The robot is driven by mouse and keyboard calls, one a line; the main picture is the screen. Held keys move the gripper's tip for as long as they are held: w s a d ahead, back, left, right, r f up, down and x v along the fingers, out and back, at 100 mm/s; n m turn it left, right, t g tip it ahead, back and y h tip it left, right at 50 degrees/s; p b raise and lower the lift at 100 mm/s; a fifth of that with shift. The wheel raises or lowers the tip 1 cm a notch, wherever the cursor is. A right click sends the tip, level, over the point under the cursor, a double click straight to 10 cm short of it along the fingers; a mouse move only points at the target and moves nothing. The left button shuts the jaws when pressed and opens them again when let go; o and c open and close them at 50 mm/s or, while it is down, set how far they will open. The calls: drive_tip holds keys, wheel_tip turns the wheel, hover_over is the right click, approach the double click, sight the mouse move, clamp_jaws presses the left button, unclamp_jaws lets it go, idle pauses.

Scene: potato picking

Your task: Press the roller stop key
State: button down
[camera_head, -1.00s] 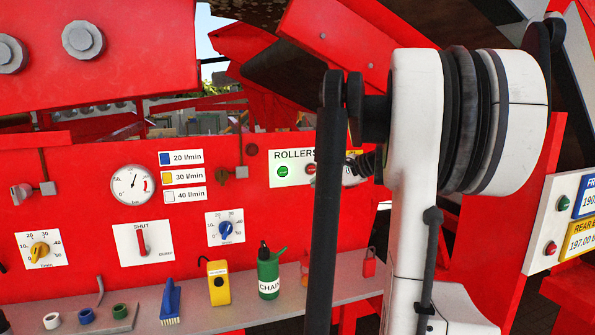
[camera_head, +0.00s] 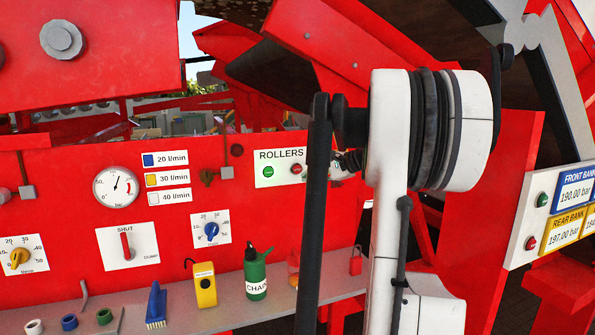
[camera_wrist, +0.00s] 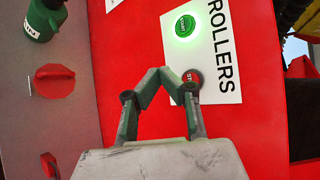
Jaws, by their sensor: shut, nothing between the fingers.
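The white ROLLERS panel (camera_head: 263,181) is on the red machine wall, with a green start key (camera_head: 268,171) and a red stop key (camera_head: 296,169). In the wrist view the green key (camera_wrist: 184,26) glows. The red stop key (camera_wrist: 195,79) is partly covered there by the right finger of my gripper (camera_wrist: 162,72). My gripper's fingertips are together and empty, just left of the stop key in that view. Whether they touch the panel, I cannot tell. In the head view my arm hides part of the panel and most of the gripper.
A shelf (camera_head: 205,316) below the panel holds a yellow device (camera_head: 205,287), a green CHAIN bottle (camera_head: 256,273) and a blue brush (camera_head: 156,305). A bank-pressure panel (camera_head: 522,257) stands at right.

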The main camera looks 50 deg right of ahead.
sight(301, 171)
drive_tip(key=shift+w+d, duration=0.5)
drive_tip(key=shift+w, duration=0.25)
drive_tip(key=shift+w+d, duration=0.5)
drive_tip(key=shift+w, duration=0.3)
drive_tip(key=shift+w+d, duration=0.5)
drive_tip(key=shift+w, duration=0.25)
drive_tip(key=shift+w+d, duration=0.25)
drive_tip(key=shift+w, duration=0.1)
drive_tip(key=shift+w+d, duration=0.25)
drive_tip(key=shift+w, duration=0.1)
idle(0.6)
idle(0.3)
drive_tip(key=shift+s+a, duration=0.5)
drive_tip(key=shift+s, duration=0.2)
drive_tip(key=s+a, duration=0.1)
drive_tip(key=s, duration=0.1)
drive_tip(key=s+a, duration=0.1)
drive_tip(key=s, duration=0.1)
drive_tip(key=shift+s+a+b, duration=0.1)
drive_tip(key=shift+a+b, duration=0.2)
drive_tip(key=shift+a, duration=0.05)
